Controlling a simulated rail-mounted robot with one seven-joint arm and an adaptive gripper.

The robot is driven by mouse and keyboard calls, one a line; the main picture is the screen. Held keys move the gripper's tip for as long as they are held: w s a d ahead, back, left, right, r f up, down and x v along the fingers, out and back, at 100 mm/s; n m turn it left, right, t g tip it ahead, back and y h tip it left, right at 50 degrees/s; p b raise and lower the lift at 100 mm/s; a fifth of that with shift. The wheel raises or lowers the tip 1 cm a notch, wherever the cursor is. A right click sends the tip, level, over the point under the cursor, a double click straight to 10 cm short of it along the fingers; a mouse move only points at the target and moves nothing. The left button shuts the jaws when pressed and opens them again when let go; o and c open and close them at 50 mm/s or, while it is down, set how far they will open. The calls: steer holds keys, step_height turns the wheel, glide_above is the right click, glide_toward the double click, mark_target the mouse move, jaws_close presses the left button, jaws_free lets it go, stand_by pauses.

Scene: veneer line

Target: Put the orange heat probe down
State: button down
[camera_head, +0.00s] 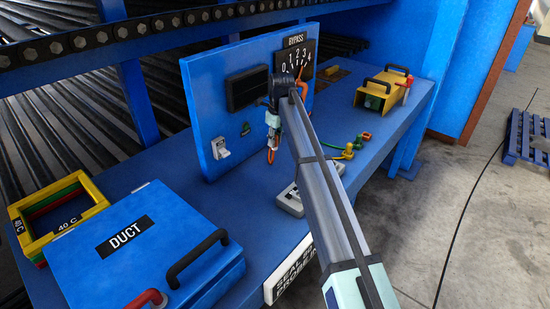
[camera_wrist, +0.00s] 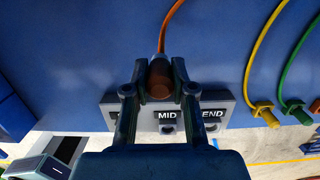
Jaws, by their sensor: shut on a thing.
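My gripper (camera_head: 272,125) is shut on the orange heat probe and holds it in front of the blue panel. In the wrist view the probe (camera_wrist: 160,78) sits between the two fingers (camera_wrist: 159,72), with its orange cable (camera_wrist: 170,22) running up and away. Behind the fingertips is a grey block (camera_wrist: 190,106) with slots marked MID and END; a third label is hidden by the left finger. The block also shows low on the bench in the head view (camera_head: 290,201), partly behind my arm. I cannot tell whether the probe touches it.
Yellow (camera_head: 347,152) and green (camera_head: 358,141) probes lie on the blue bench (camera_head: 395,135), right of my arm. A blue DUCT box (camera_head: 175,215) and stacked coloured frames (camera_head: 60,225) stand at left. The BYPASS dial (camera_head: 296,62) is on the panel. A yellow case (camera_head: 375,98) stands at the far right.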

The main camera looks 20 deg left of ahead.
steer(key=shift+f+p, duration=0.85)
steer(key=shift+f, duration=3.95)
steer(key=shift+f, duration=0.15)
steer(key=c, duration=1)
jaws_free()
steer(key=r, duration=0.4)
steer(key=d+r+b, duration=0.1)
steer(key=r, duration=0.3)
steer(key=r+b, duration=0.1)
steer(key=r, duration=0.3)
steer(key=shift+s+d+r, duration=0.1)
steer(key=shift+s+d, duration=0.1)
steer(key=shift+s, duration=0.05)
